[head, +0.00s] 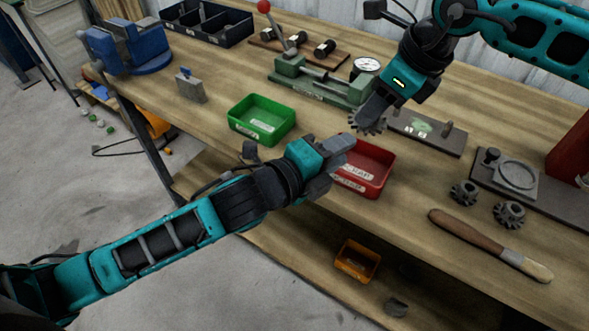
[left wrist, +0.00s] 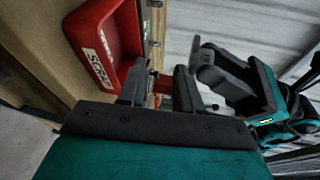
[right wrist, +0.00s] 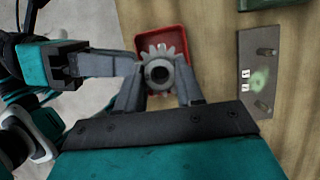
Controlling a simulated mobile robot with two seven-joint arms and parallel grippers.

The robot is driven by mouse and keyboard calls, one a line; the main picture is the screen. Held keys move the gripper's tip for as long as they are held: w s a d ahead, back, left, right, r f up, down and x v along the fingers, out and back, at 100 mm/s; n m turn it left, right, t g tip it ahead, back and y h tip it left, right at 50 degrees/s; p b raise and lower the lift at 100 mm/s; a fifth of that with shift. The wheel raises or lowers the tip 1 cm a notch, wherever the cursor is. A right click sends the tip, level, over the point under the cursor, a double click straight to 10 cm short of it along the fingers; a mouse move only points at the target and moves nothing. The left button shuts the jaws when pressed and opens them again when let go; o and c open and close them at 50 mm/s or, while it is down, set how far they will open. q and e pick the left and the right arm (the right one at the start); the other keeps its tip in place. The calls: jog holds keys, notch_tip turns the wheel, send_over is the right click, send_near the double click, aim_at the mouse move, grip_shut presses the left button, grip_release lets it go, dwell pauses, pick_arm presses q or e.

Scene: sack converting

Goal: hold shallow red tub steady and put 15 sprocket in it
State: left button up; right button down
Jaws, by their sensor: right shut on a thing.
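The shallow red tub (head: 378,181) stands on the bench with white labels on its side, one reading SCRAP in the left wrist view (left wrist: 121,38). Its visible inside looks empty. My left gripper (head: 343,148) is at the tub's left wall; its fingers show apart in the left wrist view (left wrist: 160,88), with one close to the tub's rim. My right gripper (right wrist: 158,88) is shut on a grey toothed sprocket (right wrist: 158,55), held above the tub's far left side; the sprocket also shows in the head view (head: 363,125). Two darker sprockets (head: 464,193) (head: 509,214) lie on the bench to the right.
A green tub (head: 262,137) stands left of the red one. A green fixture with a dial (head: 318,86) and a grey plate (head: 430,131) stand behind. A wooden-handled tool (head: 490,245) lies at front right. An orange bin (head: 357,261) is on the lower shelf.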

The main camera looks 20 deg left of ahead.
pick_arm(q)
jog(key=s+a+f+m+y, duration=0.1)
jog(key=s+a+m+y, duration=0.4)
jog(key=m, duration=0.8)
jog(key=x, duration=1.1)
jog(key=shift+w+a, duration=0.2)
jog(key=shift+w, duration=0.1)
grip_shut()
